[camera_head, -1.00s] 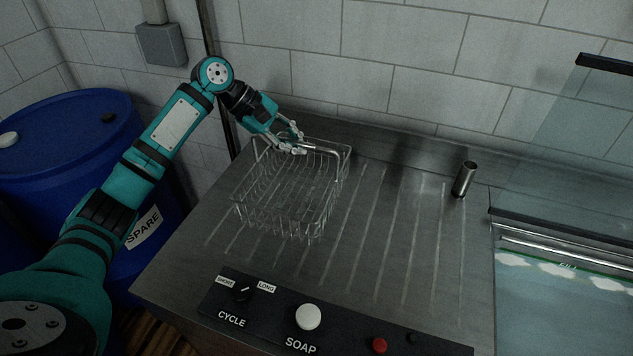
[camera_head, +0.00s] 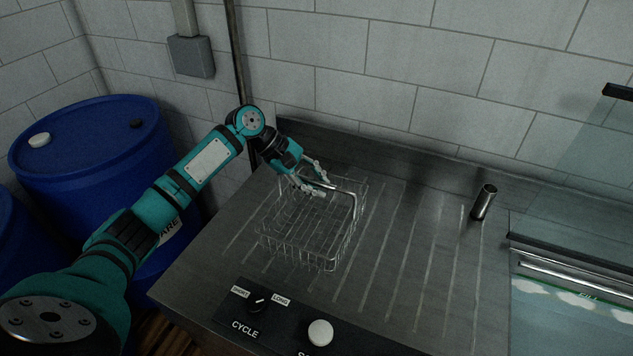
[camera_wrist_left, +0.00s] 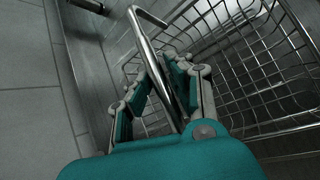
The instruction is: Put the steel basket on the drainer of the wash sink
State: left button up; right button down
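The steel basket (camera_head: 300,230) is a wire basket at the left end of the grooved steel drainer (camera_head: 410,260). I cannot tell whether its base touches the surface. My left gripper (camera_head: 321,183) is at the basket's far side, by its raised bar handle (camera_head: 353,205). In the left wrist view the fingers of my left gripper (camera_wrist_left: 160,68) close in on both sides of the handle (camera_wrist_left: 150,45), with the basket's wire mesh (camera_wrist_left: 245,60) to the right. The wash sink (camera_head: 570,320) shows at the right edge. My right gripper is out of view.
A metal cylinder (camera_head: 484,202) stands on the drainer's right part. A control panel with a white knob (camera_head: 320,333) lies along the front. Blue drums (camera_head: 85,150) stand to the left, and a tiled wall (camera_head: 400,60) is behind. The drainer's middle is clear.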

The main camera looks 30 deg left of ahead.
pick_arm(q)
jog(key=shift+o, duration=0.6)
jog(key=shift+a+r, duration=0.25)
jog(key=b+v, duration=0.2)
jog(key=v, duration=0.9)
jog(key=shift+s, duration=0.2)
jog(key=shift+a+r, duration=0.1)
jog(key=shift+r, duration=0.15)
